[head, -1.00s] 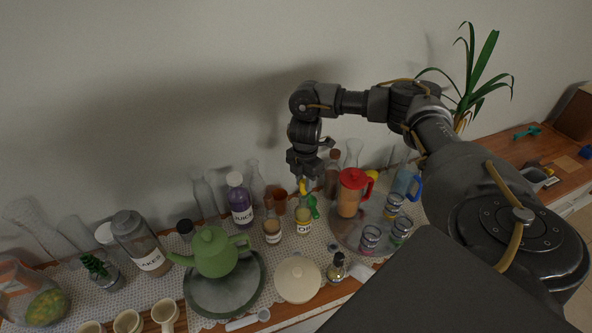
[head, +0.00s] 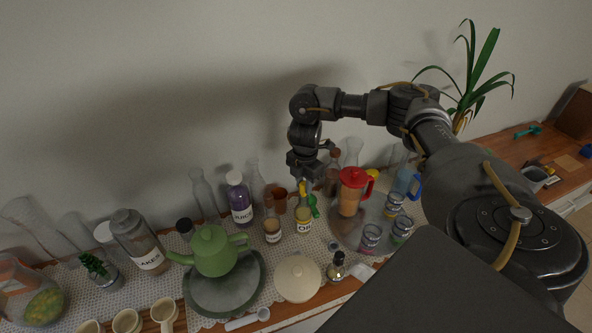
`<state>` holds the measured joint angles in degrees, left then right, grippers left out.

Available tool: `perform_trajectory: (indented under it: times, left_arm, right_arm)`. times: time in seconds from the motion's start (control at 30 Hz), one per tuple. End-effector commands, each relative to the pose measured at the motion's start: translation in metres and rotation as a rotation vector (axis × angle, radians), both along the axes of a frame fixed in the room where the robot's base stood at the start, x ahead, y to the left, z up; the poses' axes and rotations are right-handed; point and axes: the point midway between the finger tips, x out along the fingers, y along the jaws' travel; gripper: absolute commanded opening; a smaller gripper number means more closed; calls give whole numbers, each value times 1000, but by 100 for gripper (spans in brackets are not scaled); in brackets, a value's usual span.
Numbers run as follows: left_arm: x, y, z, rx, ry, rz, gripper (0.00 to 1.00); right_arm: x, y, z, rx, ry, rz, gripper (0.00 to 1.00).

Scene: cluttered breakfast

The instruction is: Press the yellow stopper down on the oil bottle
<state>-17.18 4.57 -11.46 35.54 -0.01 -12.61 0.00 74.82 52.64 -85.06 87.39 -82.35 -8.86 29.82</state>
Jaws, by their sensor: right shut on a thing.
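The oil bottle (head: 303,225), a small container with a yellow-and-white label reading "OI…", stands upright on the lace cloth in the middle of the counter. My right gripper (head: 305,181) points down directly above it. It is shut on the yellow stopper (head: 303,188), of which only a small part shows below the fingers. The stopper is at the top of the bottle, but I cannot tell how deep it sits in the neck. A green item (head: 313,205) is close beside the bottle's top, on the right. My left gripper is out of view.
Close by stand a juice bottle (head: 239,203), a brown-filled jar (head: 272,230), an orange cup (head: 280,199) and a red-lidded pitcher (head: 352,192). A green teapot (head: 213,252) and a cream lidded dish (head: 297,279) are in front. Clear glass bottles stand behind.

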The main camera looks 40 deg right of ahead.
Motion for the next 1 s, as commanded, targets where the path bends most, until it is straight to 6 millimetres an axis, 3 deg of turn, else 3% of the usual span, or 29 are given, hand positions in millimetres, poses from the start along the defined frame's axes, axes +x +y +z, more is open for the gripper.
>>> perform_trajectory:
  times: [0.4, 0.43, 0.6, 0.77, 0.9, 1.0]
  left_arm:
    - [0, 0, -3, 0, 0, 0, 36]
    - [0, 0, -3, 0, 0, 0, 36]
    - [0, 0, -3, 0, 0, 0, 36]
    - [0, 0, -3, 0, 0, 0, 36]
    - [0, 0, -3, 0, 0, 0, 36]
    - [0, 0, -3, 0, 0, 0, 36]
  right_arm:
    - [0, 0, -9, 0, 0, -1, 0]
    - [0, 0, -8, 0, 0, -1, 30]
    - [0, 0, -8, 0, 0, 0, 51]
    - [0, 0, -8, 0, 0, 0, 51]
    - [0, 0, -8, 0, 0, 0, 39]
    - [0, 0, -8, 0, 0, 0, 39]
